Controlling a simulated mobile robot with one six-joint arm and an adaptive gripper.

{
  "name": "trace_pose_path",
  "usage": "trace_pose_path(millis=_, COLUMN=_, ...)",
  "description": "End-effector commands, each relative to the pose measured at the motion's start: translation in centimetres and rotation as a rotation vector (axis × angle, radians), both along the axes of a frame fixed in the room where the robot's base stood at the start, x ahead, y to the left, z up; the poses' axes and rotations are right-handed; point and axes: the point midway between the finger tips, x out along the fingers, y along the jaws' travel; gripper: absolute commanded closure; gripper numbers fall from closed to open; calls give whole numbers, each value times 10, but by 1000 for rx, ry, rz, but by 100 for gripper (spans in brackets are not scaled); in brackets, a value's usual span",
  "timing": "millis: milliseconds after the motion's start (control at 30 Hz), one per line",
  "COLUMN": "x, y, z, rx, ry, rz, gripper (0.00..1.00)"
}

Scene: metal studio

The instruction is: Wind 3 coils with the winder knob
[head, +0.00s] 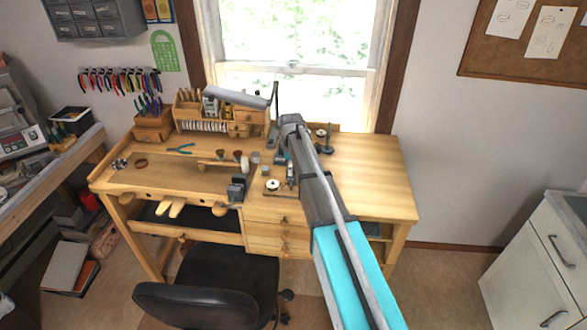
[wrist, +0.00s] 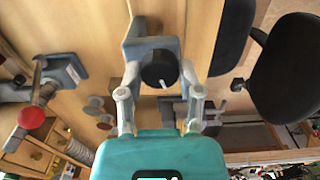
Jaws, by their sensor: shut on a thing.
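In the wrist view my gripper (wrist: 160,80) has its two fingers on either side of a round black knob (wrist: 158,68) with a thin pale pin, and it is shut on it. I take this as the winder knob. The knob sits at the front of a blue-grey winder body (wrist: 148,40) over the wooden bench. In the head view my arm covers most of this spot; a small blue-grey part (head: 290,170) shows just left of the arm. Any coils wound cannot be made out.
The wooden bench (head: 370,180) is clear on its right side. A dark vise (head: 236,189) and a white spool (head: 272,184) stand left of my arm. Pliers (head: 181,149) and a wooden rack (head: 190,107) lie farther left. A black chair (head: 205,305) stands in front.

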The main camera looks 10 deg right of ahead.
Motion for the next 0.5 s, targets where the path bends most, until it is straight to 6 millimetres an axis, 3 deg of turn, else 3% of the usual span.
trace_pose_path(millis=33, x=-7, y=-3, z=-1, rx=-6, ry=14, rz=-47, gripper=100)
trace_pose_path(millis=500, x=-8, y=-2, z=-1, rx=-4, ry=12, rz=-493, gripper=100)
